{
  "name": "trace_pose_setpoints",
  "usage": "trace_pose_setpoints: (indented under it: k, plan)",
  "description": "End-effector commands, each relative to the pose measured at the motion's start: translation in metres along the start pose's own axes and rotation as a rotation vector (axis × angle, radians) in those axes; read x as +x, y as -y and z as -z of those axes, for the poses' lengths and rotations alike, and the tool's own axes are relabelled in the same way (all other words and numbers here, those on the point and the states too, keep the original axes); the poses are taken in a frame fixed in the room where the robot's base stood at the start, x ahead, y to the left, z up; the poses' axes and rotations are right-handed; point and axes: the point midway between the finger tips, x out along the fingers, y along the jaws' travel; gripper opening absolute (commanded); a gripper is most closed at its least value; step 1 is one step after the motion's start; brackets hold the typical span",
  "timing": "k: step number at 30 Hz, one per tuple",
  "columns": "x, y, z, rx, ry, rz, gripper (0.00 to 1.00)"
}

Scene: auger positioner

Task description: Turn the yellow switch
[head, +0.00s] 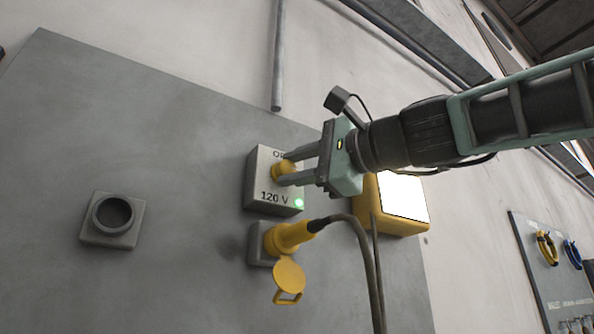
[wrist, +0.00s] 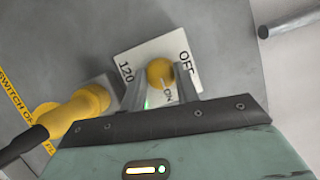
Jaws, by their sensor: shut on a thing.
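The yellow switch (head: 283,172) is a round knob on the face of a light grey box (head: 262,183) marked "120 V". In the wrist view the yellow switch (wrist: 159,72) sits between "OFF" and "ON" lettering. My gripper (head: 287,169) reaches it from the right, with one finger above and one below. In the wrist view my gripper (wrist: 160,76) has a finger on each side of the knob and is shut on it. The fingers hide part of the knob, and I cannot tell its exact pointing. A green light (head: 299,203) glows on the box's lower right corner.
A yellow plug (head: 290,236) with a dark cable sits in a socket just below the box. A yellow box with a bright white face (head: 403,196) is behind my gripper. An empty round socket (head: 113,215) is at left. The grey panel between is clear.

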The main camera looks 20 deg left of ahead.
Motion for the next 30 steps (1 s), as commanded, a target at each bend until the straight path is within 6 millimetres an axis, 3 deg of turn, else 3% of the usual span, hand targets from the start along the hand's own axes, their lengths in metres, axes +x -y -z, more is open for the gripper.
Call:
trace_pose_setpoints:
  k: [13, 14, 15, 16, 30]
  plan:
    - [0.0000, 0.0010, 0.0004, 0.009, -0.002, 0.005, 0.08]
    - [0.0000, 0.0010, 0.0004, 0.009, -0.002, 0.005, 0.39]
    - [0.0000, 0.0009, 0.0005, 0.008, -0.002, 0.005, 0.50]
    - [0.0000, 0.0008, 0.0004, 0.008, -0.002, 0.005, 0.52]
    - [-0.0022, -0.0004, 0.0004, 0.007, -0.001, 0.004, 0.52]
